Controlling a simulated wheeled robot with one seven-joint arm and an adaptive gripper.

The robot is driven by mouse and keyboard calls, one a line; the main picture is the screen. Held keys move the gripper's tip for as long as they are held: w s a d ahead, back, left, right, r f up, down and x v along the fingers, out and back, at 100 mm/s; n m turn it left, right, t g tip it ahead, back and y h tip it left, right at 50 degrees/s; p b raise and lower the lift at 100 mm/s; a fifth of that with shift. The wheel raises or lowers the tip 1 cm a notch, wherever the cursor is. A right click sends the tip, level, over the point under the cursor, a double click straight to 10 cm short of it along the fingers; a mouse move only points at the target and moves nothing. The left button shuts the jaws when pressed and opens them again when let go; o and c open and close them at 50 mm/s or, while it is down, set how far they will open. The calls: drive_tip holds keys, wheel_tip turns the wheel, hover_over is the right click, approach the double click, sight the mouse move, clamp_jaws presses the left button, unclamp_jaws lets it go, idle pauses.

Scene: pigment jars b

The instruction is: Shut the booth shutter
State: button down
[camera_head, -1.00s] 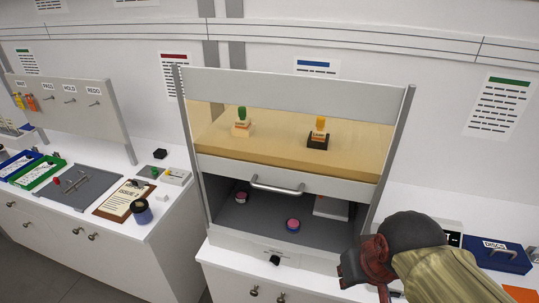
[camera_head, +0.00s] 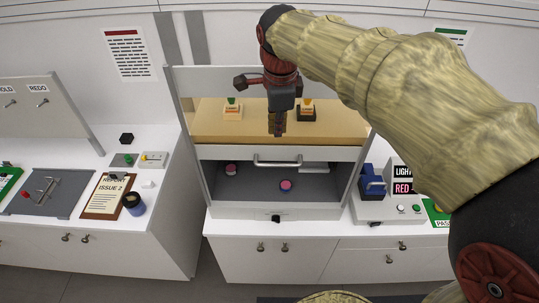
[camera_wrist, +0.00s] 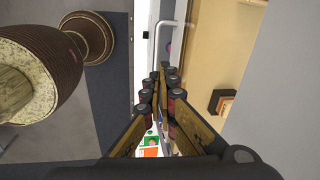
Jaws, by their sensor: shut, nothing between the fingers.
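The booth (camera_head: 189,112) stands on a white counter, with side posts and a top panel. Its shutter (camera_head: 225,153) is a pale panel with a bar handle (camera_head: 291,162) and sits partway up. Below it the dark booth interior (camera_head: 255,185) shows through an open gap. My gripper (camera_head: 278,133) points down, shut and empty, in front of the wooden shelf and a little above the handle. In the wrist view my fingers (camera_wrist: 164,80) are together and the handle (camera_wrist: 176,23) lies beyond them, apparently apart from them.
Two jars, (camera_head: 231,169) and (camera_head: 286,186), sit inside the booth. Two blocks with coloured tops, (camera_head: 233,109) and (camera_head: 307,111), stand on the wooden shelf (camera_head: 210,128). A clipboard (camera_head: 104,194) and dark cup (camera_head: 134,203) are on the left counter; a light box (camera_head: 404,190) is right.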

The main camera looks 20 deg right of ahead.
drive_tip(key=m, duration=0.1)
drive_tip(key=p, duration=0.2)
approach(278, 164)
drive_tip(key=f, duration=0.2)
drive_tip(key=w+f, duration=0.1)
drive_tip(key=f, duration=0.1)
drive_tip(key=w+f, duration=0.1)
drive_tip(key=f, duration=0.1)
drive_tip(key=shift+d+f, duration=0.2)
drive_tip(key=shift+f, duration=0.15)
wheel_tip(278, 164, down, 28)
drive_tip(key=b, duration=1.8)
drive_tip(key=shift+s+r, duration=0.1)
drive_tip(key=shift+s, duration=0.05)
